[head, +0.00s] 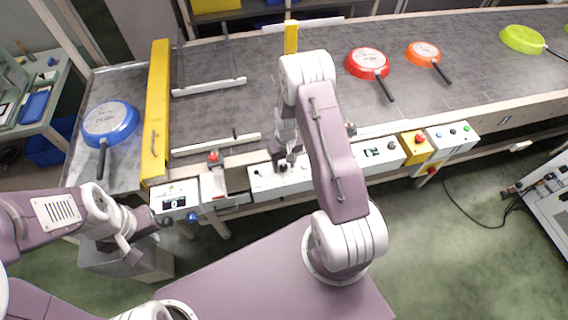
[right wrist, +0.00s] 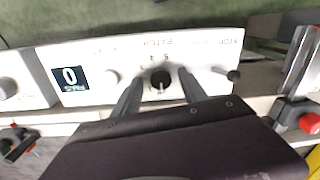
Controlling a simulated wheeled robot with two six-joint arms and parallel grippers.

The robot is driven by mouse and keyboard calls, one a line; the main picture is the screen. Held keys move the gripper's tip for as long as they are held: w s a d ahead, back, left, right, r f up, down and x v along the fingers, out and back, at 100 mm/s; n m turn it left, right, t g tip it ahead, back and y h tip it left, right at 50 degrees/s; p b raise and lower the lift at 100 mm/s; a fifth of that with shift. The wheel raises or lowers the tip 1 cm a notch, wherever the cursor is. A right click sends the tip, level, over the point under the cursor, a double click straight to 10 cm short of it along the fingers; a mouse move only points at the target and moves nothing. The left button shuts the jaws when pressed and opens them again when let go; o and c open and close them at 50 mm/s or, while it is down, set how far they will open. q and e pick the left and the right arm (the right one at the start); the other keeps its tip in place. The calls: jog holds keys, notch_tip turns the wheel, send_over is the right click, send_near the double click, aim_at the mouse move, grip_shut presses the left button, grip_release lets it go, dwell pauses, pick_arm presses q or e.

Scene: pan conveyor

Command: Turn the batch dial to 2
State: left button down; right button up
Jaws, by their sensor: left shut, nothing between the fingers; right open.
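The batch dial (right wrist: 160,79) is a small black round knob on a white control panel (right wrist: 205,70), with printed numbers around it, seen upside down in the right wrist view. Its pointer setting is too small to read surely. My right gripper (right wrist: 159,84) is open, with one finger on each side of the dial; I cannot tell whether they touch it. In the head view my right gripper (head: 285,163) is over the white panel (head: 262,183), and the arm hides part of it. My left gripper (head: 163,222) is shut and empty, beside the left control box (head: 176,193).
A display reading 0 (right wrist: 70,78) and a small dark lever (right wrist: 233,75) flank the dial. A red button (head: 213,157) stands left of the panel.

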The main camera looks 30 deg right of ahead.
jog(key=shift+a, duration=0.1)
jog(key=shift+c, duration=0.5)
grip_shut()
jog(key=m, duration=0.3)
jog(key=shift+m+p, duration=0.3)
jog(key=shift+m, duration=0.1)
jog(key=m, duration=0.3)
jog(key=shift+m+p, duration=0.4)
jog(key=m+p, duration=0.1)
jog(key=m, duration=0.3)
jog(key=shift+m+p, duration=0.4)
jog(key=shift+m, duration=1.6)
